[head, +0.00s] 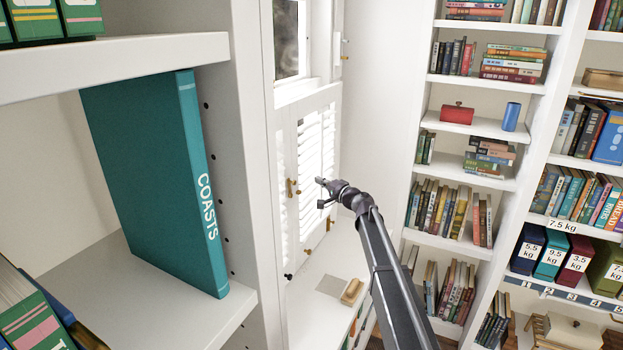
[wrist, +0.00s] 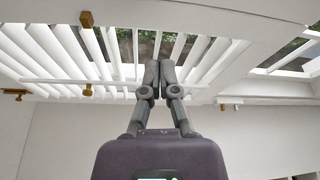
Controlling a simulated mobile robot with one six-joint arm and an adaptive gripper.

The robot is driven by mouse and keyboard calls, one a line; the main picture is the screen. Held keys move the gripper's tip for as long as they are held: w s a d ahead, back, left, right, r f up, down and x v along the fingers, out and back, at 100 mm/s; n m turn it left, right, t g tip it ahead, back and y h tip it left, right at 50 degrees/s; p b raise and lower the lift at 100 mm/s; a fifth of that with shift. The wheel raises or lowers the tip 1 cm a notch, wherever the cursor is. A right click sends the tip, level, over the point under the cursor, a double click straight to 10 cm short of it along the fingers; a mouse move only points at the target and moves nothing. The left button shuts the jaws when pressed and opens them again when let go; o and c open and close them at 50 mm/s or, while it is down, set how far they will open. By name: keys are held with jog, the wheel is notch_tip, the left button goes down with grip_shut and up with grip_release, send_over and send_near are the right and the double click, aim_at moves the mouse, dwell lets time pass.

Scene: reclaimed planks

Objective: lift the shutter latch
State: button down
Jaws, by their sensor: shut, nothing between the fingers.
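The white louvred shutter (head: 316,150) stands at the window in the middle of the head view, and its slats (wrist: 70,50) fill the upper left of the wrist view. A small brass fitting (head: 291,187) sits on the shutter's frame, left of my gripper (head: 321,184); it looks like the latch, but is too small to be sure. My gripper (wrist: 159,68) is shut and empty, its fingertips together in front of the slats. Brass pieces (wrist: 86,90) and (wrist: 15,92) show left of the fingers. I cannot tell whether the fingertips touch the shutter.
A wooden block-like brush (head: 351,291) lies on the white sill below. A shelf with a teal book (head: 160,180) stands close at the left. Bookcases (head: 480,130) fill the right side. More brass fittings (head: 328,222) sit lower on the shutter. The space around my arm looks clear.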

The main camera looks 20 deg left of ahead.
jog(key=shift+v, duration=1.3)
jog(key=shift+s+f, duration=0.1)
jog(key=s+d+f+n+g+h, duration=0.1)
jog(key=s+d+f+g+h, duration=0.2)
jog(key=s+d, duration=1)
jog(key=s+d+f+n+g+h, duration=0.1)
jog(key=s+d+f+g+h, duration=0.2)
jog(key=s+d+f+h, duration=0.5)
jog(key=s+d+f+n+g+h, duration=0.1)
jog(key=s+d+f+h, duration=0.4)
jog(key=s+d, duration=1.4)
jog(key=d+f+g, duration=0.1)
jog(key=d+f, duration=0.2)
jog(key=shift+d+f+n+g, duration=0.3)
jog(key=shift+d+f+g, duration=0.05)
jog(key=shift+g, duration=0.05)
jog(key=shift+w, duration=0.1)
